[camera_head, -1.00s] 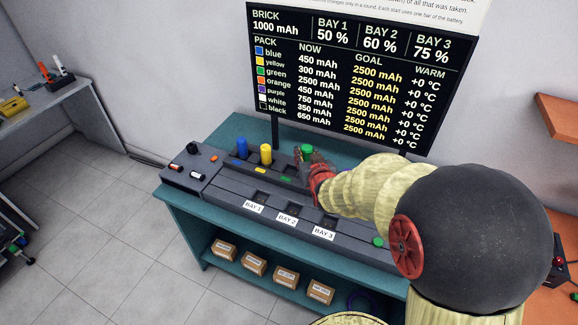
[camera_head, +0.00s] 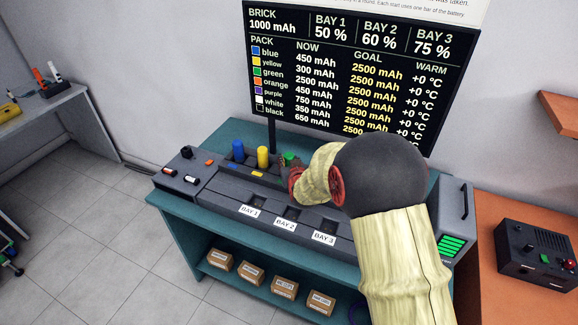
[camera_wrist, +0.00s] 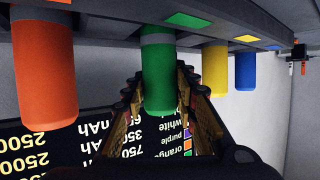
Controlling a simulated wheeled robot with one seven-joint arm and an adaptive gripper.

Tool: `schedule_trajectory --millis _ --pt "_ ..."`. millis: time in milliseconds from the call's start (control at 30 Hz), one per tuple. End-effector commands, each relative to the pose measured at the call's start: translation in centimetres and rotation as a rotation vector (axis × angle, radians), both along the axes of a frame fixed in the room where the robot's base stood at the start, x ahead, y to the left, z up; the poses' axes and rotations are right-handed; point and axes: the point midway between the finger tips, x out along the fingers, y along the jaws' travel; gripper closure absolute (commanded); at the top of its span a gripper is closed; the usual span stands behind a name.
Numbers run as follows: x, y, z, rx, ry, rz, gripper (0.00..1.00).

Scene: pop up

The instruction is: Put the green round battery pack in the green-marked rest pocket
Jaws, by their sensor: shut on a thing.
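The green round battery pack (camera_head: 289,158) stands upright at the rest row along the back of the grey bench unit. My gripper (camera_head: 294,178) is shut around it; in the wrist view, which is upside down, the fingers (camera_wrist: 165,100) lie on both sides of the pack (camera_wrist: 160,80). The green mark (camera_wrist: 195,20) shows on the rest edge close beside the pack's grey-banded base. The pack is lined up with its green-marked pocket, but I cannot tell whether its base is fully down in it. In the head view my arm hides that pocket.
Yellow (camera_head: 263,157) and blue (camera_head: 238,150) packs stand to the left in the row. An orange pack (camera_wrist: 45,65) stands close on the other side in the wrist view. The bay slots (camera_head: 286,210) in front look empty. The wall board (camera_head: 350,70) rises behind.

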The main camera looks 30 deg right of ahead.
Motion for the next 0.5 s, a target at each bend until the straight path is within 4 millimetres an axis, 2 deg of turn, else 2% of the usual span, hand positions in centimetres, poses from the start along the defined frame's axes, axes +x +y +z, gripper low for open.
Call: schedule_trajectory --millis 33,433,467,500 --pt "0.07 -0.03 -0.61 -0.001 -0.003 0.000 1.00" --pt "0.07 -0.04 -0.90 -0.002 -0.005 0.000 1.00" --pt "0.04 -0.04 -0.92 -0.001 -0.003 0.000 0.71" --pt "0.03 -0.04 -0.87 -0.001 -0.003 0.000 0.68"
